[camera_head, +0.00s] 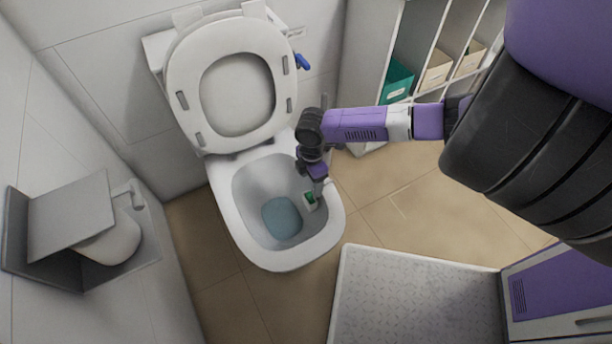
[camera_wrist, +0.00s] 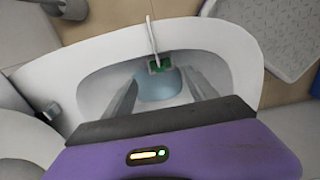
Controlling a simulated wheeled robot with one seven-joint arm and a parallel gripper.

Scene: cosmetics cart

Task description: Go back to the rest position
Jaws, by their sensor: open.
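My gripper (camera_head: 319,188) points down over the front right part of the toilet bowl in the head view. In the wrist view its two fingers (camera_wrist: 160,77) are spread apart with nothing between them. A small green and white toilet rim block (camera_head: 309,198) is at the inner right wall of the bowl, close to my fingertips. In the wrist view its green part (camera_wrist: 158,64) shows just beyond the fingertips, and a thin white hanger (camera_wrist: 152,34) runs from it over the rim. My fingers appear apart from it.
The toilet (camera_head: 228,195) has its seat and lid (camera_head: 190,70) raised. Blue water (camera_head: 282,217) lies in the bowl. A paper holder (camera_head: 70,215) is on the left wall. A shelf with boxes (camera_head: 397,82) stands at the back right. Tiled floor (camera_head: 400,205) is clear beside the toilet.

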